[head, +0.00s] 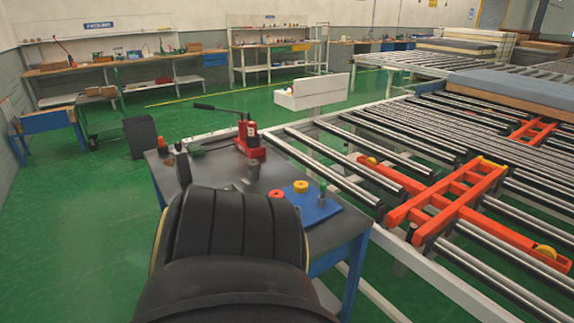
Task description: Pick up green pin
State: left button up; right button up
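A small green pin (322,187) stands upright near the right edge of a blue mat (318,211) on the dark workbench (258,180). A yellow round piece (301,186) and a red round piece (276,196) are to its left on or beside the mat. My large black arm link fills the lower middle and hides the near part of the bench. A narrow dark part sticks up beyond it at the left, and I cannot tell what it is. I cannot make out the fingers of either gripper. Nothing is seen touching the green pin.
A red press with a black lever (249,137) stands at the bench's back. A roller conveyor (400,180) with an orange frame (452,200) runs close along the right. A white bin (312,91) stands behind. Green floor is open at left.

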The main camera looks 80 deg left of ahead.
aim_at(323, 185)
jog(key=u, duration=3.25)
jog(key=i, duration=0.35)
jog(key=u, duration=0.05)
